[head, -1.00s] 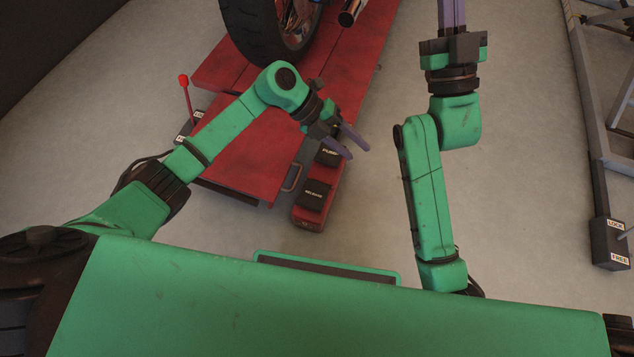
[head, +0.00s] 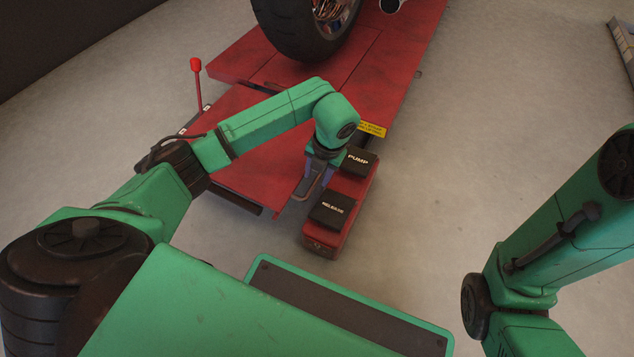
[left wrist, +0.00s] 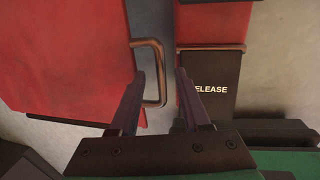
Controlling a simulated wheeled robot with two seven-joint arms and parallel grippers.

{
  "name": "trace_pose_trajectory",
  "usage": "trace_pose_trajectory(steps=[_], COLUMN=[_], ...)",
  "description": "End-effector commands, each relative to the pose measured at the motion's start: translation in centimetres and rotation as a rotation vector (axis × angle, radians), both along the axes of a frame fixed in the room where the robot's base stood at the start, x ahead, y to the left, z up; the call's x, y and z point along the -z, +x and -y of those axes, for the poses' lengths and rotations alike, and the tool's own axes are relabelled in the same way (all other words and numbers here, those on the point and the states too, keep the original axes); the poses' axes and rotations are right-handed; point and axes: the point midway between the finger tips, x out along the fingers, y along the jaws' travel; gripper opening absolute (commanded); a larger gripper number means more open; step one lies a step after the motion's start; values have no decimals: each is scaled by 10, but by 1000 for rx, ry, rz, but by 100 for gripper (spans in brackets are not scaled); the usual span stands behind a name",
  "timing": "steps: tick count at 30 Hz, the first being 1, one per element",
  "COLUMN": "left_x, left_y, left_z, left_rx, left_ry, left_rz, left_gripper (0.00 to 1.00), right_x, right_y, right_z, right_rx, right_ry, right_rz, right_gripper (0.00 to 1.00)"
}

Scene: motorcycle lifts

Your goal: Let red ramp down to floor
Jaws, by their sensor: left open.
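The red ramp (head: 258,165) is the near panel of the red lift, and its near edge faces me. It also shows at the left of the left wrist view (left wrist: 60,65). A brown loop handle (left wrist: 162,60) stands out from its edge there. My right gripper is out of view.
Right of my left gripper is a red pedal unit with a black RELEASE pedal (head: 333,210) and a PUMP pedal (head: 357,163). A red-knobbed lever (head: 197,85) stands left of the ramp. A motorcycle wheel (head: 305,30) rests on the lift.

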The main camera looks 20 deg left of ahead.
Motion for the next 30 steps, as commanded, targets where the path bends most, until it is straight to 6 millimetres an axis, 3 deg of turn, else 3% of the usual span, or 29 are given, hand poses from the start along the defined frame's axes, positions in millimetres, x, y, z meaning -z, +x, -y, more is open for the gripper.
trace_pose_trajectory(steps=[3,11,12,15,30], left_x=[13,13,13,13,13], left_y=[0,0,0,0,0], left_z=[-2,-3,-3,-2,-3], left_rx=[-1,-1,0,0,0], left_ry=[-1,-1,-1,-1,-1], left_rz=[-1,0,0,0,-1], left_gripper=[47,47,32,0,0], right_x=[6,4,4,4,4], right_y=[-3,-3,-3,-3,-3], right_z=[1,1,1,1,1], right_rx=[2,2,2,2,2], right_ry=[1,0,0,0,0], right_rz=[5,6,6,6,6], right_gripper=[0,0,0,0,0])
